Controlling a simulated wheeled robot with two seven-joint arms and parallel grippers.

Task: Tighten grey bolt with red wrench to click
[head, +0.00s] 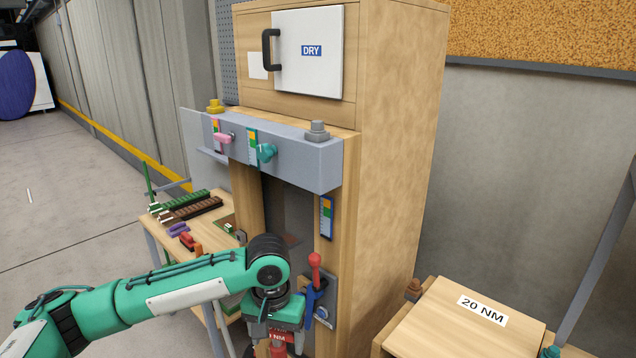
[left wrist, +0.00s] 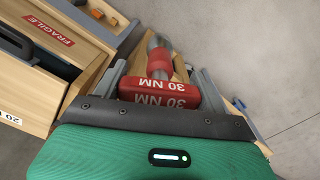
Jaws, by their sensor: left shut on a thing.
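The red wrench (left wrist: 160,92), marked 30 NM, is between the fingers of my left gripper (left wrist: 161,82) in the left wrist view. Its grey shaft points away from the palm. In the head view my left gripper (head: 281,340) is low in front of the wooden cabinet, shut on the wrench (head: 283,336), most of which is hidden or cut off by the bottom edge. The grey bolt (head: 317,131) stands upright on top of the grey beam's right end, above the gripper and apart from it. My right gripper is not in view.
The grey beam (head: 290,158) also carries a yellow bolt (head: 214,106). Pink (head: 223,138) and teal (head: 266,153) knobs stick out of its front. A red-handled lever (head: 315,270) stands close to my gripper. A wooden box marked 20 NM (head: 450,320) is at right.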

